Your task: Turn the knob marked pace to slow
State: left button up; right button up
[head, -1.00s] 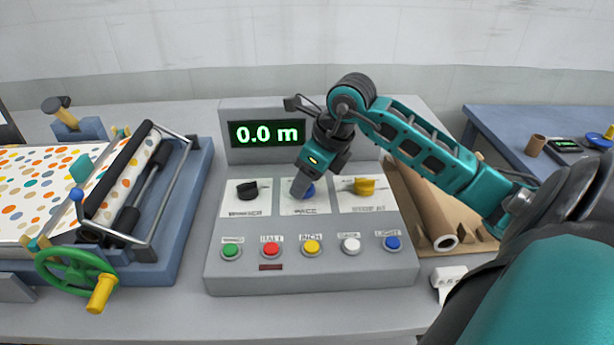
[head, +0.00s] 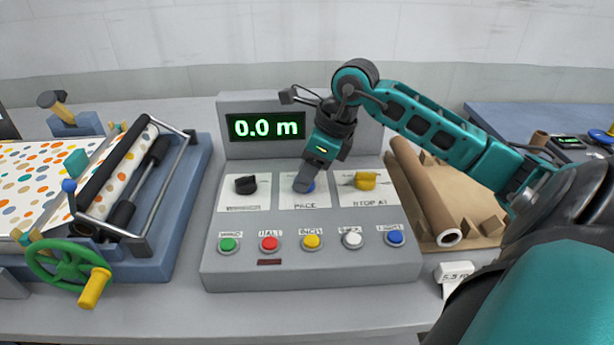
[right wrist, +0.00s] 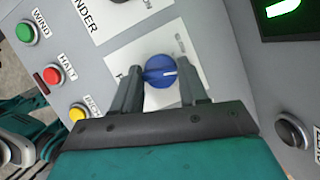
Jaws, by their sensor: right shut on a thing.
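The console (head: 310,265) has a pace knob, which is blue. In the head view only a bit of the knob (head: 311,187) shows beside my right gripper (head: 303,184), on a white plate marked PACE. In the right wrist view the blue knob (right wrist: 160,70) sits between the fingers of my right gripper (right wrist: 163,80). The gripper is shut on it. My left gripper is not in view.
A black knob (head: 246,185) and a yellow knob (head: 366,180) flank it. Several coloured buttons run below, including a red one (head: 269,243). The display (head: 266,127) reads 0.0 m. A roller press (head: 185,215) stands left; a cardboard tube (head: 424,190) lies right.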

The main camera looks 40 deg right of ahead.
jog(key=n, duration=0.2)
jog(key=n+g+y+b, duration=0.1)
jog(key=n, duration=0.1)
jog(key=shift+w+d+r+n, duration=0.1)
jog(key=shift+w+n, duration=0.05)
jog(key=shift+n, duration=0.15)
jog(key=shift+w+n+g+y, duration=0.1)
jog(key=shift+n+g+y, duration=0.3)
jog(key=shift+n, duration=0.7)
jog(key=shift+n+g+y, duration=0.2)
jog(key=shift+n+g, duration=0.3)
jog(key=shift+n, duration=0.6)
jog(key=o, duration=1.1)
jog(key=v, duration=1.3)
jog(key=shift+p, duration=0.3)
